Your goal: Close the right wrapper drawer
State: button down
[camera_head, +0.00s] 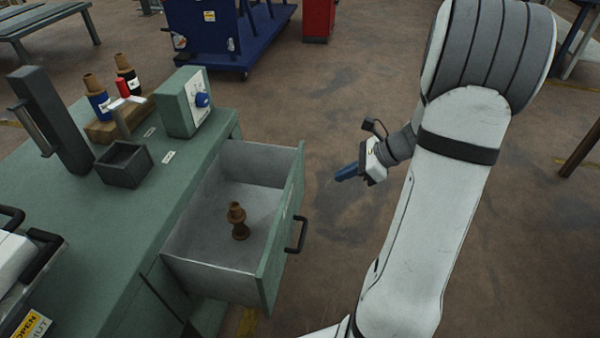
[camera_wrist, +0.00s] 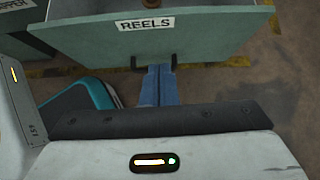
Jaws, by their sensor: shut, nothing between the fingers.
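A green drawer (camera_head: 286,225) stands pulled out of the green workbench in the head view. Its black bar handle (camera_head: 297,236) faces right. In the wrist view the drawer front (camera_wrist: 215,38) carries a label reading REELS. At the top left of the wrist view, a partly cut-off label (camera_wrist: 12,4) ends in what looks like "PPER". My gripper (camera_head: 346,172) is shut and empty, to the right of the drawer and apart from it in the head view. Its blue fingers (camera_wrist: 158,82) point toward the drawer front in the wrist view.
A brown spool-like piece (camera_head: 238,220) stands inside the drawer. The workbench top (camera_head: 180,185) holds a dark open box (camera_head: 124,165), a green control box (camera_head: 185,103) and several bottle-like pieces. A blue cart (camera_head: 225,45) stands behind. The floor (camera_head: 335,255) right of the drawer is clear.

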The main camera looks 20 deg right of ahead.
jog(key=b, duration=0.4)
send_near(290, 190)
jog(key=x, duration=0.5)
jog(key=shift+w+d+f, duration=0.1)
jog(key=shift+d+f, duration=0.05)
jog(key=shift+f, duration=0.4)
jog(key=shift+w+a, duration=0.25)
jog(key=shift+a, duration=0.1)
jog(key=shift+w, duration=0.1)
